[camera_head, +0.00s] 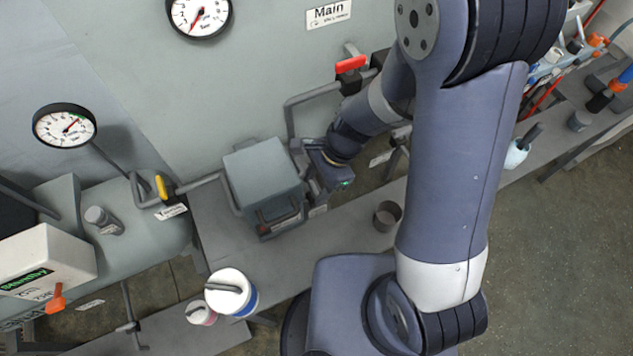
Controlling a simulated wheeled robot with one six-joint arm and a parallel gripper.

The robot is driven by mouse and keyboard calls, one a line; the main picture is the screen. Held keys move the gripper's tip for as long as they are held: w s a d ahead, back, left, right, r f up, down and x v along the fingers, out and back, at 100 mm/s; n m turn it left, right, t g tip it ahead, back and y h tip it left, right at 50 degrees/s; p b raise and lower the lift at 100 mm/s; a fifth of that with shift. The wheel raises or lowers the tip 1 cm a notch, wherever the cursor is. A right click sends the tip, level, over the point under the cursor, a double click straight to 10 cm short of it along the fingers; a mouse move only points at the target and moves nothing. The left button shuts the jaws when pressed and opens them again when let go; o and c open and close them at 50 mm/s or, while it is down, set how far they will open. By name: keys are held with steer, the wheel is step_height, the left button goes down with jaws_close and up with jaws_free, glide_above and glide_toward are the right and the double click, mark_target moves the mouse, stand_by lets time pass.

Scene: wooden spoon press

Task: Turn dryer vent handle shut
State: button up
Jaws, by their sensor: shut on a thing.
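A grey box (262,178) with pipes on both sides stands on the grey bench by the wall; it looks like the dryer, though no label on it is readable. My gripper (318,182) is at the right side of this box, low by its front corner. It is shut on a small part there, seemingly the dryer vent handle. The handle itself is hidden by my gripper and wrist, so its angle cannot be told.
A red handle (350,64) and a yellow handle (161,187) sit on the pipes. A round grey cup (387,216) stands right of my gripper. White tubs (232,289) stand at the front.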

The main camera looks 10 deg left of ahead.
steer(key=o, duration=1)
steer(key=p+v, duration=0.1)
steer(key=v, duration=0.9)
steer(key=shift+w+d+r, duration=0.1)
steer(key=shift+d+r, duration=0.1)
steer(key=shift+r, duration=0.15)
steer(key=shift+f, duration=0.1)
steer(key=b+x, duration=0.1)
steer(key=x, duration=0.9)
steer(key=shift+a+f, duration=0.15)
steer(key=shift+f, duration=0.1)
steer(key=shift+a+n+g, duration=0.1)
steer(key=shift+n+g, duration=0.2)
steer(key=shift+n, duration=0.6)
